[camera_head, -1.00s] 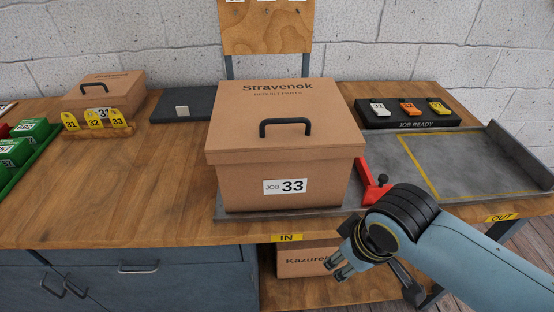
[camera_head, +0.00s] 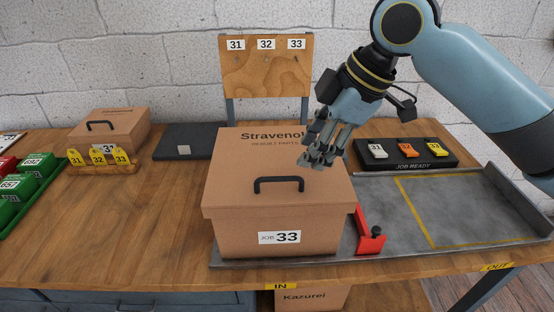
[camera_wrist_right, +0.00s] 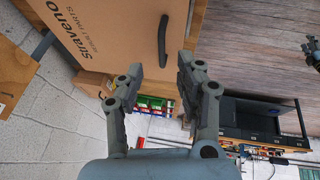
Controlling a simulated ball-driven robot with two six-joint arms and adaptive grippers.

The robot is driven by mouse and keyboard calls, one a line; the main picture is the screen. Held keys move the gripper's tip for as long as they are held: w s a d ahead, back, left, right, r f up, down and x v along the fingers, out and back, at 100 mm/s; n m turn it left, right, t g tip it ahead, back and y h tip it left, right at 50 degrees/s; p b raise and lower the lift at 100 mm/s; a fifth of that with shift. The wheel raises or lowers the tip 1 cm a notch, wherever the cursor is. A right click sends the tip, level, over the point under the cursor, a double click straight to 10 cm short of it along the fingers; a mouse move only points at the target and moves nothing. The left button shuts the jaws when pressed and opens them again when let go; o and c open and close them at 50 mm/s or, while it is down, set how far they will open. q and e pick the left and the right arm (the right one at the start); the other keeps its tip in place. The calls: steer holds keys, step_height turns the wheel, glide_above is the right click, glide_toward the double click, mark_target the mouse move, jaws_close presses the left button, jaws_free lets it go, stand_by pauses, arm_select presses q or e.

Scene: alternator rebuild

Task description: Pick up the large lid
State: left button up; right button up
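The large lid (camera_head: 235,185) is brown cardboard with a black handle (camera_head: 279,185) and the name Stravenok on top. It sits on the large box (camera_head: 235,238), which carries a JOB 33 label. My right gripper (camera_head: 318,160) is above the lid's back right part, apart from the handle. In the right wrist view my right gripper (camera_wrist_right: 155,90) has its two fingers spread with nothing between them, and the lid (camera_wrist_right: 110,25) and its handle (camera_wrist_right: 164,40) lie beyond them.
A red clamp (camera_head: 368,240) stands right of the box on the grey metal tray (camera_head: 420,205). A smaller box (camera_head: 125,125) and yellow number tags (camera_head: 98,157) are at left. A JOB READY block (camera_head: 405,160) is behind right. A tag board (camera_head: 265,80) stands behind the box.

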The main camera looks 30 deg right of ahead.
mark_target(288, 177)
steer(key=x, duration=0.3)
steer(key=shift+a+f, duration=0.15)
steer(key=shift+f, duration=0.05)
steer(key=p+x, duration=0.1)
steer(key=x, duration=0.3)
steer(key=shift+w+a+f+p, duration=0.1)
steer(key=shift+w+a+p, duration=0.1)
steer(key=shift+p, duration=0.15)
steer(key=shift+w+a+f, duration=0.1)
steer(key=shift+w+f, duration=0.05)
steer(key=shift+f, duration=0.3)
jaws_close()
